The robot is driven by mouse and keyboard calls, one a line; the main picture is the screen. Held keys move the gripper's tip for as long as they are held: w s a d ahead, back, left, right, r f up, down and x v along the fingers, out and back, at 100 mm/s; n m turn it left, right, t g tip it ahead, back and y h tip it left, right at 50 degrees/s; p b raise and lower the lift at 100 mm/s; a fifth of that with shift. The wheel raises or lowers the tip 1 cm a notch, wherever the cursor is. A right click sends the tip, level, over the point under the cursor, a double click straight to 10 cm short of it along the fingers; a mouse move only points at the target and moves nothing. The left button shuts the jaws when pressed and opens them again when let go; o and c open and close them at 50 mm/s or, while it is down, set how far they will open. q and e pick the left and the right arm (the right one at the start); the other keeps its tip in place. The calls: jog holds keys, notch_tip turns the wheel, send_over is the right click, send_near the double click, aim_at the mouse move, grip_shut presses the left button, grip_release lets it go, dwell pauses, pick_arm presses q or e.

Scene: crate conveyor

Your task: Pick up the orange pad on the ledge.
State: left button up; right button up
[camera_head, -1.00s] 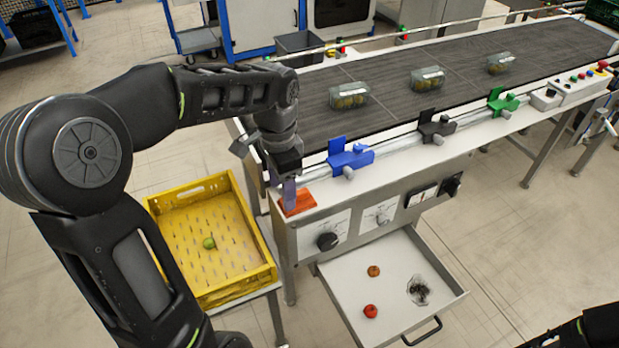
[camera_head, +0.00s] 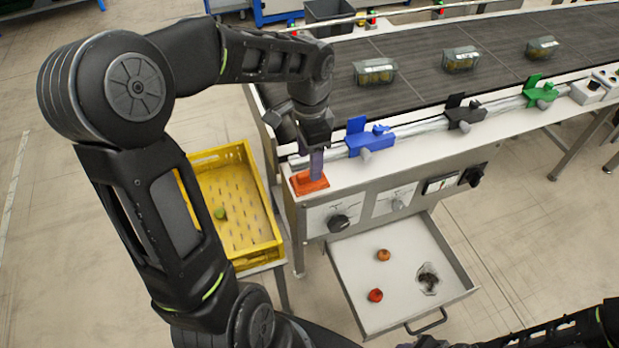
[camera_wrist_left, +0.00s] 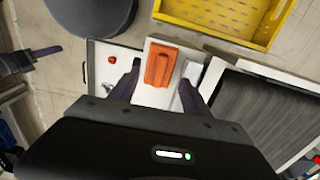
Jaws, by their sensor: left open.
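The orange pad (camera_head: 307,185) lies on the white ledge (camera_head: 345,181) at the near left corner of the conveyor. It has a raised grip along its middle, seen in the left wrist view (camera_wrist_left: 160,66). My left gripper (camera_head: 316,165) points down at the pad from above. In the left wrist view its two fingers are apart, one on each side of the pad (camera_wrist_left: 160,78). I cannot tell whether they touch it. My right arm (camera_head: 560,335) shows at the lower right; its jaws are not clear.
Blue (camera_head: 370,138), black (camera_head: 465,113) and green (camera_head: 540,91) clamps sit on a rail right of the pad. Clear boxes (camera_head: 375,72) stand on the belt. Below are an open drawer (camera_head: 350,290) holding small items and a yellow crate (camera_head: 262,255) with a green fruit.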

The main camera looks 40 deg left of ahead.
pick_arm(q)
jog(key=shift+f, duration=0.15)
jog(key=shift+f, duration=0.3)
notch_tip(320, 180, down, 4)
jog(key=shift+f+p, duration=0.2)
jog(key=shift+p, duration=0.45)
jog(key=shift+c, duration=0.6)
jog(key=c, duration=1)
jog(key=shift+r, duration=0.15)
